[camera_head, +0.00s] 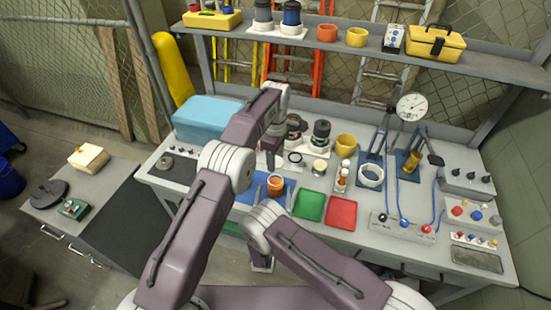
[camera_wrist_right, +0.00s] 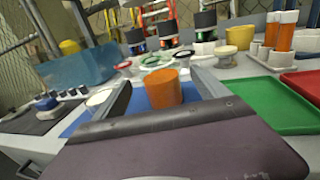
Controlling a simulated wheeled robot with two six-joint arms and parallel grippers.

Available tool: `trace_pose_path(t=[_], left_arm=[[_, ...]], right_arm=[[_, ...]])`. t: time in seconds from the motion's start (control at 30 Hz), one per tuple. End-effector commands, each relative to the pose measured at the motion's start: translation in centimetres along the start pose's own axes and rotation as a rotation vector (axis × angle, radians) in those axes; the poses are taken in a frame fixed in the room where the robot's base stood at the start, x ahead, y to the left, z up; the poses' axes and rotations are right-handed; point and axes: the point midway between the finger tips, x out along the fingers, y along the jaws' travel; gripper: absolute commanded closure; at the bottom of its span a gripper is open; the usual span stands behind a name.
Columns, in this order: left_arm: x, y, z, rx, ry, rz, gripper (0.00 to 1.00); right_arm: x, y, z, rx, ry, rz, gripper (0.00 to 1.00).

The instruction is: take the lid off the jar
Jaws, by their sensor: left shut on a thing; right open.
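An orange jar (camera_head: 275,186) stands upright on the blue mat. In the right wrist view the jar (camera_wrist_right: 162,88) is between my fingers, with a plain orange upper rim and no separate lid visible on it. My right gripper (camera_head: 274,193) is open, one finger on each side of the jar; its fingers (camera_wrist_right: 160,95) also flank it in the wrist view. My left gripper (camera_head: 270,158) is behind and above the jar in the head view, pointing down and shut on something. That thing is too hidden to make out. The left gripper does not show in the wrist view.
A green tray (camera_head: 310,206) and a red tray (camera_head: 341,212) lie right of the jar. A light-blue box (camera_head: 206,117) is at the back left.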

Motion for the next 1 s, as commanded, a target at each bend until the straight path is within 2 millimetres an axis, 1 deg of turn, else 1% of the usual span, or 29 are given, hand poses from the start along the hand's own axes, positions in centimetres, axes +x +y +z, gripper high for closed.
trace_pose_path(t=[0.03, 0.2, 0.3, 0.4, 0.63, 0.8, 0.87, 0.97, 1.0], left_arm=[[-0.8, 0.0, 0.0, 0.0, 0.0, 0.0, 0.99], [-1.6, 0.0, 0.0, 0.0, 0.0, 0.0, 0.99], [-1.7, 0.0, 0.0, 0.0, 0.0, 0.0, 0.99], [-1.8, 0.0, 0.0, 0.0, 0.0, 0.0, 0.99], [-1.7, 0.0, 0.0, 0.0, 0.0, 0.0, 0.99], [-1.8, -0.1, -0.1, 0.0, 0.0, 0.0, 0.99], [-1.8, -0.2, -0.4, -0.001, 0.0, 0.0, 0.99], [-1.9, -0.5, -0.9, 0.0, 0.0, 0.0, 0.99], [-2.0, -0.6, -1.2, 0.0, 0.0, 0.0, 0.99]], right_arm=[[-1.3, 0.2, 0.4, -0.004, 0.001, 0.006, 0.16], [-5.2, 0.1, 0.3, -0.004, -0.001, 0.007, 0.16], [-6.7, 0.1, 0.1, -0.001, -0.001, 0.005, 0.16], [-7.5, 0.0, 0.1, -0.002, -0.001, 0.002, 0.16], [-7.7, -0.1, 0.0, 0.0, -0.002, 0.0, 0.16], [-7.4, -0.3, 0.4, 0.006, -0.002, -0.018, 0.16], [-6.7, -1.1, 1.1, 0.018, -0.002, -0.059, 0.16], [-5.4, -3.0, 2.6, 0.047, 0.0, -0.158, 0.16], [-4.9, -3.9, 3.3, 0.061, 0.003, -0.205, 0.16]])
